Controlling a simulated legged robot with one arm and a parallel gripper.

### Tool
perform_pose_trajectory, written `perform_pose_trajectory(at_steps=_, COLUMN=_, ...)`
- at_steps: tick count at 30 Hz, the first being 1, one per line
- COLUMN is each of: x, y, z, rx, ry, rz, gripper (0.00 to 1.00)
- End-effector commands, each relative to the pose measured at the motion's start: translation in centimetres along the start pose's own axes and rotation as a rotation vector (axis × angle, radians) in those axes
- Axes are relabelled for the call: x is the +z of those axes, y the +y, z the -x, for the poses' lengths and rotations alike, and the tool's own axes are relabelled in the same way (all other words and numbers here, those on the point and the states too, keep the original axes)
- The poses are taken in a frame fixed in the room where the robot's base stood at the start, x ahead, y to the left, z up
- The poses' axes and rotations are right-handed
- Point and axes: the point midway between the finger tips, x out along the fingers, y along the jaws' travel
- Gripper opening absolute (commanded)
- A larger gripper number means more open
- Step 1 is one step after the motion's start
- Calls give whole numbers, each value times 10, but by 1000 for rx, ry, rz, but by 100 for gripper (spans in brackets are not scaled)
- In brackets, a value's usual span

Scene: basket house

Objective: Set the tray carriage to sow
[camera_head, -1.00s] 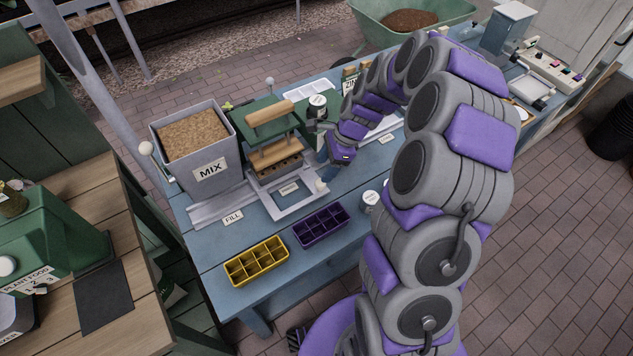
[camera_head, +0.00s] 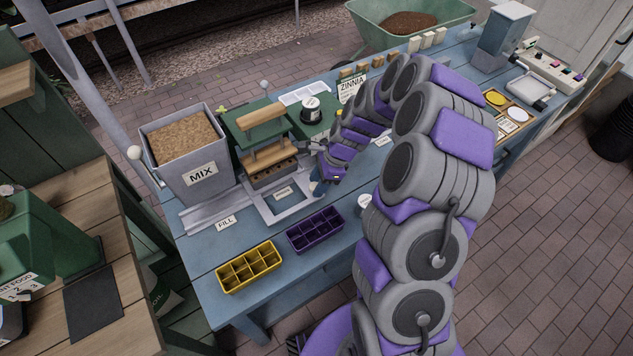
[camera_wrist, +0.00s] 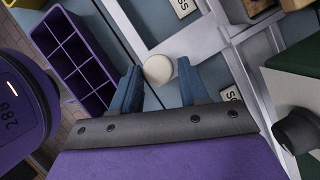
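The tray carriage (camera_head: 300,209) is a pale grey frame on metal rails, next to the PRESS label (camera_head: 283,192) and in front of the green press. Its round white knob (camera_wrist: 158,69) shows in the wrist view. My gripper (camera_wrist: 158,66) is open, with a blue finger on either side of the knob and narrow gaps visible. In the head view my gripper (camera_head: 318,184) is at the carriage's right front corner and hides the knob. The SOW label (camera_head: 381,141) lies farther right along the rails, partly behind my arm.
A purple cell tray (camera_head: 315,231) and a yellow cell tray (camera_head: 249,267) lie on the blue bench in front of the carriage. The MIX hopper (camera_head: 188,150) stands left, over the FILL end. A green press with a wooden handle (camera_head: 260,129) stands behind. My arm covers the bench's right middle.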

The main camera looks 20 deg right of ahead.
Motion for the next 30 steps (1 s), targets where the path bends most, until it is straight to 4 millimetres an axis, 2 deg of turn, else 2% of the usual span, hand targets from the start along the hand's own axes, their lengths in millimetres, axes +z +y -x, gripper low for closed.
perform_pose_trajectory(at_steps=2, x=2, y=0, z=-1, rx=1, ry=2, rz=0, gripper=36)
perform_pose_trajectory(at_steps=13, x=8, y=-1, z=-3, rx=-2, ry=8, rz=0, gripper=1)
perform_pose_trajectory(at_steps=25, x=2, y=-6, z=1, rx=-10, ry=5, rz=-3, gripper=0)
perform_pose_trajectory(at_steps=30, x=-12, y=-13, z=8, rx=-11, ry=8, rz=-5, gripper=0)
